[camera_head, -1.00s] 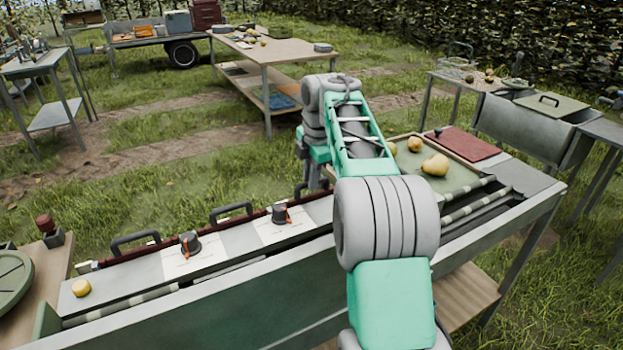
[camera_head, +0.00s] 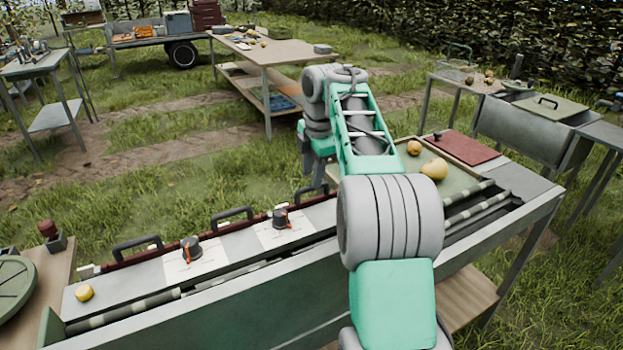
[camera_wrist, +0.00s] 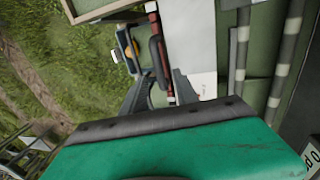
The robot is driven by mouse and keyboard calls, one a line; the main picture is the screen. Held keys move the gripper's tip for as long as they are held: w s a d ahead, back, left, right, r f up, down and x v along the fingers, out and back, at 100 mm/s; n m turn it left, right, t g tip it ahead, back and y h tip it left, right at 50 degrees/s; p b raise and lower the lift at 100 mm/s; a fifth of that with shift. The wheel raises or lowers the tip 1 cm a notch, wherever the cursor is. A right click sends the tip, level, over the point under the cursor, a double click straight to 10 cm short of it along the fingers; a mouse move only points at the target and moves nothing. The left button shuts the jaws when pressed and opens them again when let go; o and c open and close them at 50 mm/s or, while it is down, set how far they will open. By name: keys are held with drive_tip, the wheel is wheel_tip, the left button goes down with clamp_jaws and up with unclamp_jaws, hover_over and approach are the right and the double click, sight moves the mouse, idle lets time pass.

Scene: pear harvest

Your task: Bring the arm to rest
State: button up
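My arm stretches from the bottom of the head view over the long sorting bench (camera_head: 240,312), with its elbow raised beyond the bench. My gripper is mostly hidden behind the arm links in the head view.
One pear (camera_head: 84,293) lies at the bench's left end. A tray (camera_head: 458,186) with pears sits to the right of my arm, beside a red board (camera_head: 468,148). Black handles (camera_head: 232,213) and two knobs line the bench. Grass lies beyond.

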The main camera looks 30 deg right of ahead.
drive_tip(key=r, duration=0.1)
drive_tip(key=r+p, duration=0.1)
drive_tip(key=r, duration=0.1)
drive_tip(key=shift+s+r, duration=0.3)
drive_tip(key=shift+s, duration=0.1)
